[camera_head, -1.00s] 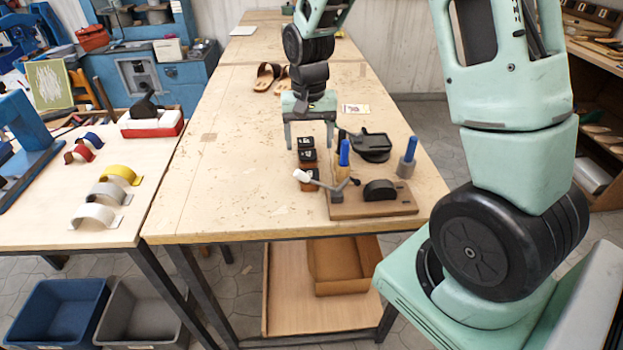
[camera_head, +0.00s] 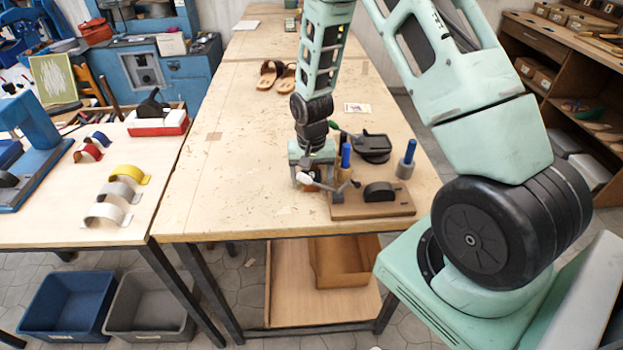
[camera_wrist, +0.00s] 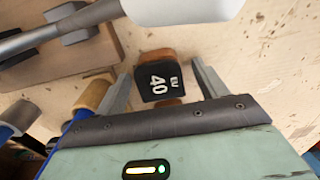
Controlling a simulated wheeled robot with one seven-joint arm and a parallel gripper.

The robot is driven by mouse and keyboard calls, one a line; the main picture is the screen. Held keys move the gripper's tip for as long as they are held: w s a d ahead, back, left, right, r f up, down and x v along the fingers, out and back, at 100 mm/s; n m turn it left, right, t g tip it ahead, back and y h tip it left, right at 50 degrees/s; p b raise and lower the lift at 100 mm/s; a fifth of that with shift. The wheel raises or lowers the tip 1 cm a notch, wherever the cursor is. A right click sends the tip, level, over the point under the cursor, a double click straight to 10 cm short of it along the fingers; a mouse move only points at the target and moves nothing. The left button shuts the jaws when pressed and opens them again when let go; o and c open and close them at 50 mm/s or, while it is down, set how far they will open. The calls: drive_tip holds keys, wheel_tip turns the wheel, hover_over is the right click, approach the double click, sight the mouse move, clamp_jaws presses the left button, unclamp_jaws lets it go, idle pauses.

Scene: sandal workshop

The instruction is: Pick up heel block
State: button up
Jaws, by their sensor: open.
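A heel block (camera_wrist: 158,86) with a black top marked "EU 40" and brown parts at its ends shows in the wrist view, on the wooden workbench. My gripper (camera_wrist: 163,68) is open, with one finger on each side of this block. Gaps show between the fingers and the block, and I cannot tell how far above it the fingertips are. In the head view my gripper (camera_head: 312,178) is low over the front part of the bench. It hides most of the blocks there; only a small brown piece (camera_head: 311,187) shows.
Close to the right stands a wooden board (camera_head: 372,206) with a black curved part (camera_head: 380,191). The bench's left part (camera_head: 235,180) is clear.

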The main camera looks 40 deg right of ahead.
drive_tip(key=shift+f, duration=0.25)
drive_tip(key=c, duration=1.2)
drive_tip(key=shift+o, duration=0.2)
drive_tip(key=shift+r, duration=0.1)
